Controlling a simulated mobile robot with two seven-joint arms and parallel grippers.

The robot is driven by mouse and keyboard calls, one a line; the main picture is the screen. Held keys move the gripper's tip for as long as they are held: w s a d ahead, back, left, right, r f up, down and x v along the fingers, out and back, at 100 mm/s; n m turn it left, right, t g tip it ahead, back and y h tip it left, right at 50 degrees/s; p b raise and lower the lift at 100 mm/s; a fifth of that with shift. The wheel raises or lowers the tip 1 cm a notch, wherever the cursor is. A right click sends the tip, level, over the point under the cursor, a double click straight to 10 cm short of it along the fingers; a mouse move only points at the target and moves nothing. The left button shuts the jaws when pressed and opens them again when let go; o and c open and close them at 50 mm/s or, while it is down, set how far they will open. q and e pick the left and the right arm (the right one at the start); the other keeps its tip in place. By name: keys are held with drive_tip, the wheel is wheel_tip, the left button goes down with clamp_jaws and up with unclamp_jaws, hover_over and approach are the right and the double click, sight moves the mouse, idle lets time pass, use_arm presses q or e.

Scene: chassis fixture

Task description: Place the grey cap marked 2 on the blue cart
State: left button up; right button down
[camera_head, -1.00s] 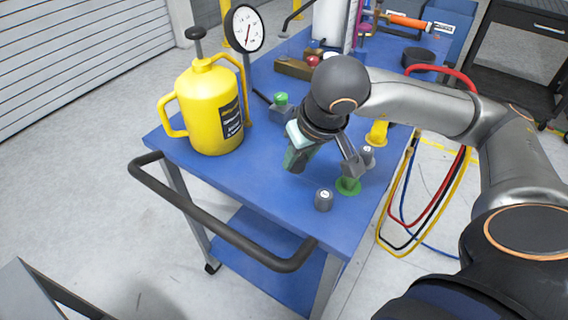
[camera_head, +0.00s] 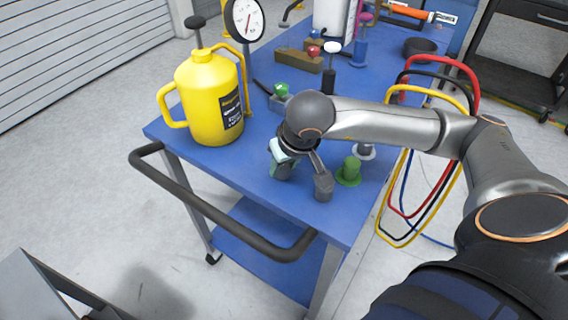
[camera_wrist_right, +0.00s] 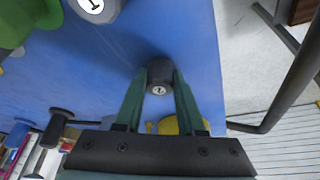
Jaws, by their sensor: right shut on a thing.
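The grey cap marked 2 (camera_wrist_right: 158,78) is between the fingertips of my right gripper (camera_wrist_right: 159,80) in the right wrist view, low over the blue cart (camera_wrist_right: 200,35). I cannot tell whether it touches the top. In the head view my right gripper (camera_head: 284,172) points down near the front of the blue cart (camera_head: 215,160); the cap it holds is hidden there. Another grey cap, marked 1 (camera_wrist_right: 95,8), is at the top of the wrist view, apart from the held one. My left gripper is in neither view.
A green flanged piece (camera_head: 348,173) stands right of my gripper. A yellow jug (camera_head: 210,100) and a gauge (camera_head: 244,20) stand at left. A green-topped block (camera_head: 281,94) is behind my gripper. Coloured hoses (camera_head: 450,90) hang at right; a dark handle (camera_head: 215,218) borders the front.

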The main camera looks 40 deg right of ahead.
drive_tip(key=c, duration=0.5)
unclamp_jaws()
drive_tip(key=shift+f, duration=0.1)
drive_tip(key=shift+s+r+p, duration=0.1)
drive_tip(key=shift+r+p, duration=0.2)
drive_tip(key=shift+r, duration=0.25)
drive_tip(key=v, duration=1.1)
drive_tip(key=shift+r, duration=0.15)
